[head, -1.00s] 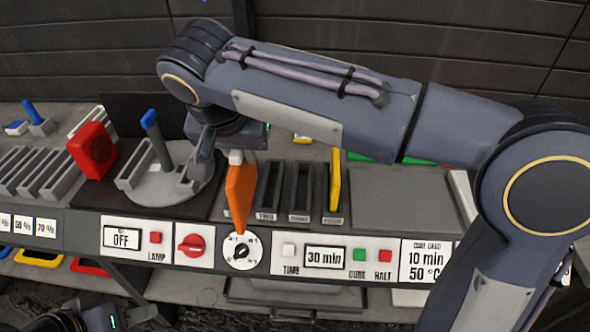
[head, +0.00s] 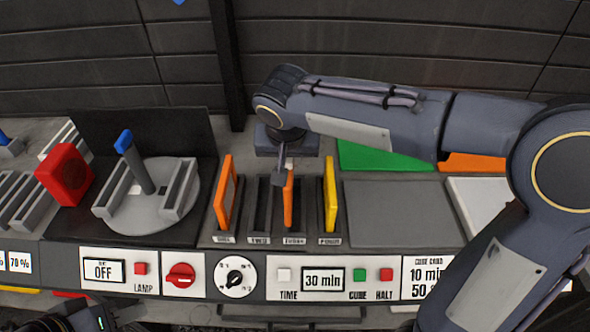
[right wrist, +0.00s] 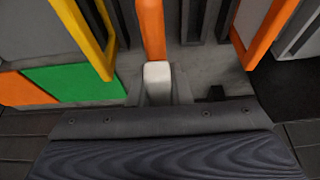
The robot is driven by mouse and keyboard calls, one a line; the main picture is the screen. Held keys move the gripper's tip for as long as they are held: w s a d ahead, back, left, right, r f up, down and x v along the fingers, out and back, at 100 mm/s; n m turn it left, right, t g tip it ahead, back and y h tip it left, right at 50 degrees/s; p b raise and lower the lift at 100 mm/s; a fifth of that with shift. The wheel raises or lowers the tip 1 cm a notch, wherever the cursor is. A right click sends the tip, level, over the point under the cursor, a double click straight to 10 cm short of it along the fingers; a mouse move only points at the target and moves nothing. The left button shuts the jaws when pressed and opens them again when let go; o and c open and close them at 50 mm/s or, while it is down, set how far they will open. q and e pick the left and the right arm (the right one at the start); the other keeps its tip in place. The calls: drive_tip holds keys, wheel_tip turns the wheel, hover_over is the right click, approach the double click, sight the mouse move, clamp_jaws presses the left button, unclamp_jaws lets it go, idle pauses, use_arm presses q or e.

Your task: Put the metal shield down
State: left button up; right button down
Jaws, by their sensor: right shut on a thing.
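My right gripper (head: 287,172) is shut on an orange panel (head: 289,200), seen edge-on over the third slot of the rack (head: 262,239). It also shows in the right wrist view (right wrist: 151,30), just beyond my pale fingertip (right wrist: 157,80). I cannot tell whether it is seated in the slot. No bare metal face shows, so I cannot confirm it is the metal shield. A similar orange frame (head: 225,195) stands in slot one and a yellow frame (head: 330,195) in slot four. Slot two looks empty. My left gripper (head: 90,318) is partly in view at bottom left, fingers hidden.
Left of the rack are a round turntable (head: 150,220) with a blue-tipped post and a red block (head: 63,175). A flat grey pad (head: 395,213) lies clear at right. Green (head: 375,157) and orange sheets lie behind. A control panel (head: 200,275) runs along the front.

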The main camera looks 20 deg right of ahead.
drive_tip(key=shift+w+d+f, duration=0.15)
drive_tip(key=shift+d+f, duration=0.3)
drive_tip(key=shift+f, duration=0.1)
drive_tip(key=f, duration=0.3)
drive_tip(key=shift+w+d+f, duration=0.1)
drive_tip(key=shift+d+f, duration=0.2)
drive_tip(key=shift+f, duration=0.1)
drive_tip(key=shift+f, duration=0.15)
drive_tip(key=c, duration=1.3)
unclamp_jaws()
